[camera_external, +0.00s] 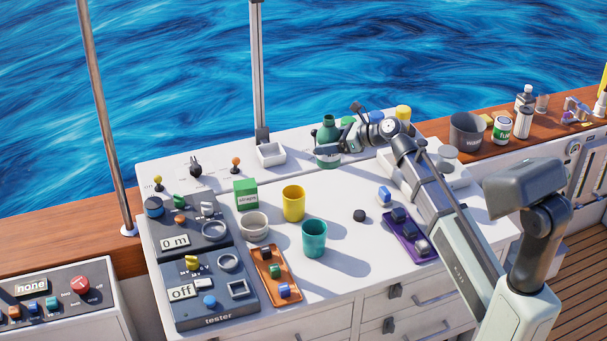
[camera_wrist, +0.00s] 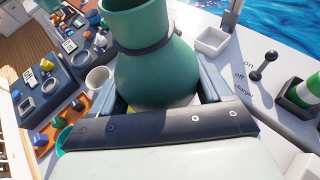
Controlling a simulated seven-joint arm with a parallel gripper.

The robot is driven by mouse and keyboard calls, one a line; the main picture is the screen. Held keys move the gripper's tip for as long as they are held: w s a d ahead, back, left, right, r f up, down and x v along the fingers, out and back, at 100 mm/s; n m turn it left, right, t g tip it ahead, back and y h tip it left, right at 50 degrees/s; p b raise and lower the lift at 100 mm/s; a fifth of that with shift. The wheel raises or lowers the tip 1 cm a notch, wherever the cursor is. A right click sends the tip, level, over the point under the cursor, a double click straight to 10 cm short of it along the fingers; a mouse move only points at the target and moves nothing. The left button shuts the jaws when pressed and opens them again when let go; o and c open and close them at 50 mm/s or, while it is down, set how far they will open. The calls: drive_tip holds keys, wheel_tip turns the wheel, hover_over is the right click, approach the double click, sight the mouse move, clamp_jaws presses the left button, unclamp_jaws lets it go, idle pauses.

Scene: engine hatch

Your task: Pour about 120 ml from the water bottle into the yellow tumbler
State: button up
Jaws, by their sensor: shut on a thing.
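The water bottle (camera_external: 327,158) is dark green with a round body and a narrow neck. It stands upright near the back of the white worktop, and I cannot tell whether its base touches the surface. My gripper (camera_external: 335,147) is shut around its body from the right. In the wrist view the bottle (camera_wrist: 150,70) fills the middle, between the two fingers of my gripper (camera_wrist: 162,92). The yellow tumbler (camera_external: 293,204) stands upright and apart, in front and to the left of the bottle. Its inside bottom is not visible.
A teal cup (camera_external: 314,239) and a white bowl (camera_external: 254,226) stand close to the tumbler. A green box (camera_external: 245,194) is behind the bowl. An orange tray (camera_external: 266,263) lies in front. A white square dish (camera_external: 271,154) is left of the bottle. The worktop between bottle and tumbler is clear.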

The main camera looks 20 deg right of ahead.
drive_tip(key=s+a, duration=0.4)
drive_tip(key=a, duration=0.6)
drive_tip(key=s+a, duration=0.5)
drive_tip(key=a, duration=0.6)
wheel_tip(320, 180, down, 7)
drive_tip(key=shift+w+d, duration=0.15)
drive_tip(key=shift+d, duration=0.1)
drive_tip(key=shift+y, duration=0.3)
drive_tip(key=m+y, duration=0.2)
drive_tip(key=m, duration=0.2)
drive_tip(key=m+t+y, duration=0.1)
drive_tip(key=m+y, duration=0.1)
drive_tip(key=m, duration=0.2)
drive_tip(key=r+m+y, duration=0.1)
drive_tip(key=m+y, duration=0.1)
drive_tip(key=m, duration=0.2)
drive_tip(key=shift+w+d, duration=0.2)
drive_tip(key=shift+d, duration=0.1)
drive_tip(key=shift+w+d+f+m+t+y, duration=0.1)
drive_tip(key=shift+d+m+t+y, duration=0.05)
drive_tip(key=shift+m+t+y, duration=0.2)
idle(0.4)
